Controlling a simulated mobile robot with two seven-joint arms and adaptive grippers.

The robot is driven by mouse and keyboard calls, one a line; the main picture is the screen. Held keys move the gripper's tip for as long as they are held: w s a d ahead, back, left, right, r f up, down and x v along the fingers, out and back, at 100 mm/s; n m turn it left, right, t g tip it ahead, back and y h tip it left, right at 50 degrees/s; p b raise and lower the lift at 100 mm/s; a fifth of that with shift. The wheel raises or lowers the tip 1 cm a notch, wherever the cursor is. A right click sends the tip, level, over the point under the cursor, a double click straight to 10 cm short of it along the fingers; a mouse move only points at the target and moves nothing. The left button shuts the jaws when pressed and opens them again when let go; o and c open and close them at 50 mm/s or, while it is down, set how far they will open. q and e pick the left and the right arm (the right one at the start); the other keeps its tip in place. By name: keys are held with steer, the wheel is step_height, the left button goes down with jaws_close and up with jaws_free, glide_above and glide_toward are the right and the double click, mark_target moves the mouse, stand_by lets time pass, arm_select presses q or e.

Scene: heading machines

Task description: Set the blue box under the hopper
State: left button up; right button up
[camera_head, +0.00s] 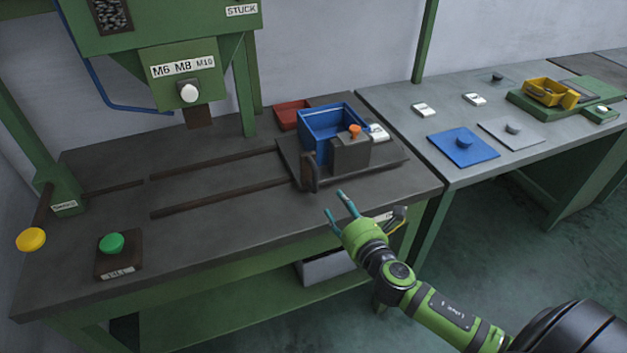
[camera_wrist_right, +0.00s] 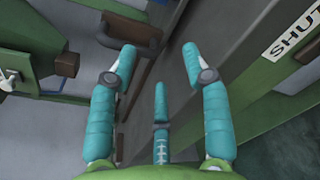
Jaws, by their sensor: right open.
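The blue box (camera_head: 327,122) is open-topped and sits upright on a dark carriage plate (camera_head: 385,164) at the right end of two rail slots in the bench. A dark block with an orange knob (camera_head: 354,131) stands at its near side. A brown handle (camera_head: 308,172) rises at the carriage's near left; a brown handle also shows in the right wrist view (camera_wrist_right: 132,33). The green hopper (camera_head: 178,72), labelled M6 M8 M10, hangs over the rails to the left. My right gripper (camera_head: 337,206) is open and empty at the bench's front edge, apart from the handle. My left gripper is not in view.
A red tray (camera_head: 291,114) lies behind the blue box. A green button (camera_head: 111,243) and a yellow knob (camera_head: 31,239) are at the left. The right-hand table (camera_head: 400,97) holds blue and grey lids and a yellow box (camera_head: 549,92). The bench between hopper and carriage is clear.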

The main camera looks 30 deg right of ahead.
mark_target(315, 177)
steer(key=w+r+n+y, duration=0.1)
steer(key=n, duration=0.2)
steer(key=a+r+n+y, duration=0.1)
steer(key=r+n, duration=0.1)
steer(key=n, duration=0.1)
steer(key=w+a+r+n+t+y, duration=0.1)
steer(key=n, duration=0.2)
steer(key=shift+w+r+y, duration=0.15)
steer(key=shift+w+y, duration=0.15)
steer(key=w, duration=0.4)
steer(key=w+a+p, duration=0.1)
steer(key=w, duration=0.1)
steer(key=shift+w, duration=0.25)
jaws_close()
